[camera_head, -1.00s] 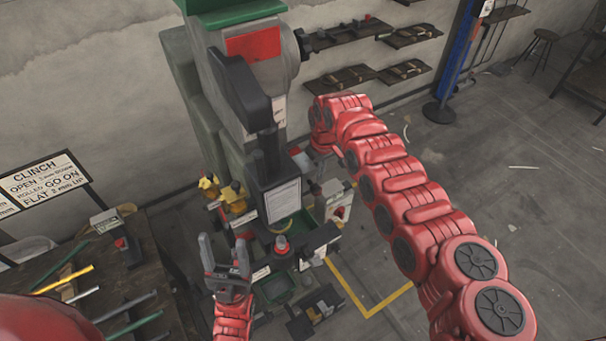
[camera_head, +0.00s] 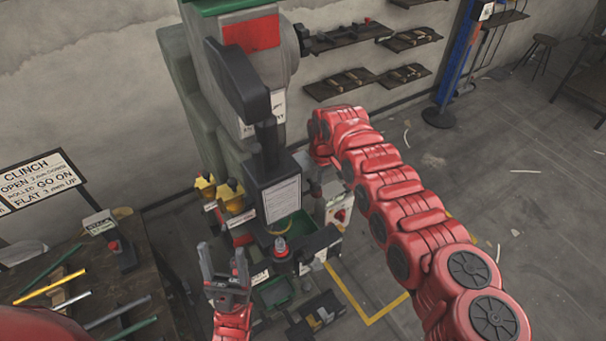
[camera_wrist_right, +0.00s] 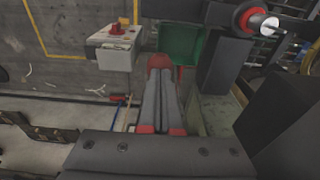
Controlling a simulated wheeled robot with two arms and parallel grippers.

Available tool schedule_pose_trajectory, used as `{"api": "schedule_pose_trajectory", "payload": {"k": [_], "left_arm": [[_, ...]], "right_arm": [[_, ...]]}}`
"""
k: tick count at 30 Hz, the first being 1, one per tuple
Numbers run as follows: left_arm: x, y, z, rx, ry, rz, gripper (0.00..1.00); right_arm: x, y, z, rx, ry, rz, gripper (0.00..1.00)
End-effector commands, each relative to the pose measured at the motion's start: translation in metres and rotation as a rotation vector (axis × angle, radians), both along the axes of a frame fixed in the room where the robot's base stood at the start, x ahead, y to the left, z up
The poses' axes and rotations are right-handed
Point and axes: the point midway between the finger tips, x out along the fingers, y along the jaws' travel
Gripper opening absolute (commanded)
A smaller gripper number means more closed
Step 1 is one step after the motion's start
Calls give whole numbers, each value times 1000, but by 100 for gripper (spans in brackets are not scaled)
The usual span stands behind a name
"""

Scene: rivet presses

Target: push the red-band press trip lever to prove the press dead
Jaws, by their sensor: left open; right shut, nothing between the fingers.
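The grey-green press with the red band (camera_head: 252,33) stands in the upper middle of the head view, its dark head and column facing me. My right arm reaches in to the press's right side, where its gripper is hidden in the head view. In the right wrist view my right gripper (camera_wrist_right: 160,76) is shut and empty. A small red piece (camera_wrist_right: 164,62) shows right at its fingertips; I cannot tell whether it is the trip lever or whether they touch. My left gripper (camera_head: 224,262) is open and empty, in front of the press's lower left side.
A grey box with a red knob (camera_head: 340,212) stands right of the press; it also shows in the right wrist view (camera_wrist_right: 115,40). A green tray (camera_wrist_right: 181,45) lies beyond my right fingers. A bench with coloured rods (camera_head: 60,285) is at left. Open floor lies right.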

Motion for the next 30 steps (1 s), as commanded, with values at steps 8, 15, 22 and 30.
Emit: {"api": "schedule_pose_trajectory", "payload": {"k": [8,15,22,30], "left_arm": [[0,0,-2,0,0,0,64],[0,0,-5,0,0,0,64],[0,0,-12,0,0,0,64],[0,0,-11,0,0,0,64]], "right_arm": [[-1,-1,-8,-1,2,0,0],[-2,-1,-11,-2,2,-1,0],[-3,-3,-26,-1,4,-1,0],[-3,-3,-26,-2,2,-1,0]]}}
